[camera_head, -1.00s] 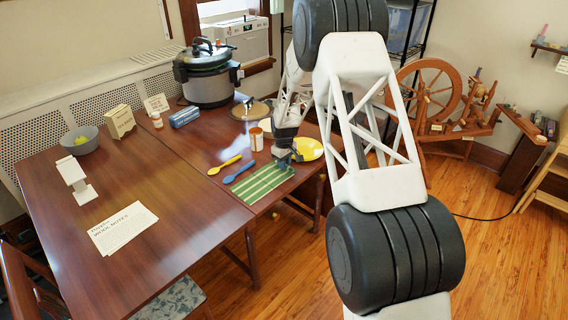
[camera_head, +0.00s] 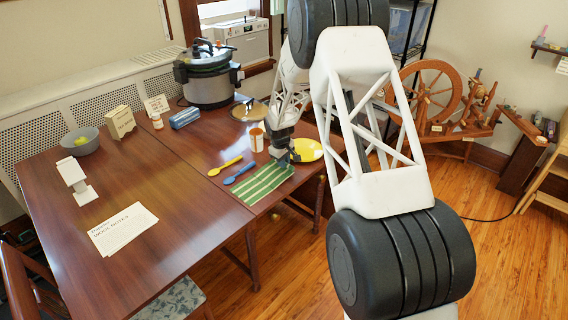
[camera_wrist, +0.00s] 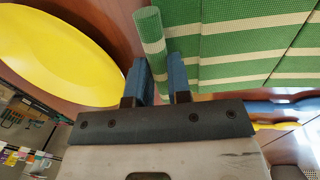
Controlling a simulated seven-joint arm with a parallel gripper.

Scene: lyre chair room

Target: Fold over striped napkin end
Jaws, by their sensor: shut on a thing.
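The green napkin (camera_head: 262,186) with pale stripes lies on the table near its right edge. In the wrist view the napkin (camera_wrist: 240,45) fills the upper right, with a rolled or curled edge standing up at my gripper. My gripper (camera_wrist: 162,72) has its two blue fingers on either side of this curled edge and is shut on it. In the head view my gripper (camera_head: 283,160) is at the napkin's far right corner, next to the yellow plate (camera_head: 306,150). The plate (camera_wrist: 55,50) also shows left of the fingers in the wrist view.
A blue spoon (camera_head: 240,173) and a yellow spoon (camera_head: 226,165) lie left of the napkin. A white and orange jar (camera_head: 257,140) stands behind it. A pressure cooker (camera_head: 208,80) is farther back.

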